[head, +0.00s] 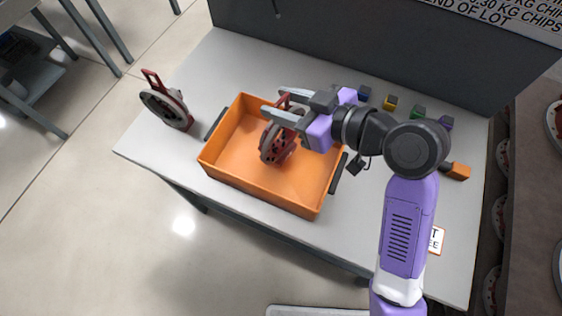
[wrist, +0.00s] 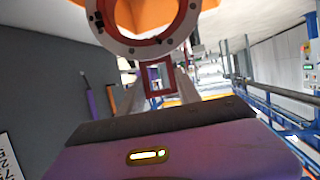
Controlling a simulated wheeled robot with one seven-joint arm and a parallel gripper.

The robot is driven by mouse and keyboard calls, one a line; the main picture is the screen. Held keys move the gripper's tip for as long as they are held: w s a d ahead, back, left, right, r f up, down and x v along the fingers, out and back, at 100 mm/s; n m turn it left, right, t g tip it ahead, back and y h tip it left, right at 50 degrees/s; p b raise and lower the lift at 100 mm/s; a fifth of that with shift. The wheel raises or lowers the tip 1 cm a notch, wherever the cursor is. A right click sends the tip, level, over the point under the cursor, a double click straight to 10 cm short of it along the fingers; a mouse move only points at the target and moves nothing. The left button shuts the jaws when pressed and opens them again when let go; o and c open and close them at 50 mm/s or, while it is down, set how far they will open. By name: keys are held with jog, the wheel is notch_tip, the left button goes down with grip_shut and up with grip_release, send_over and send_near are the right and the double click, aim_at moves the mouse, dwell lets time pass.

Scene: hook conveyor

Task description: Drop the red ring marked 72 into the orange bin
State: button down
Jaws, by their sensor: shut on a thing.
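My gripper (head: 282,104) is over the orange bin (head: 250,185) in the head view and is shut on a dark red ring (head: 279,146) by its upper bracket. The ring hangs below the fingers, inside the bin's outline; I cannot tell whether it touches the floor of the bin. In the wrist view the ring (wrist: 150,48) shows as a pale disc with a red bracket between the fingers (wrist: 160,95). No number can be read on it. The bin (wrist: 110,12) shows beyond it, partly hidden.
A second dark red ring (head: 168,107) stands on the table left of the bin. Several small coloured blocks (head: 390,103) line the table's back right, with an orange one (head: 457,171) at the right. A dark panel (head: 340,45) rises behind the table.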

jog(key=shift+r, duration=0.15)
jog(key=c, duration=0.9)
grip_release()
jog(key=shift+o, duration=0.7)
jog(key=shift+f, duration=0.2)
jog(key=v, duration=0.8)
jog(key=shift+b, duration=0.45)
jog(key=shift+w+r, duration=0.1)
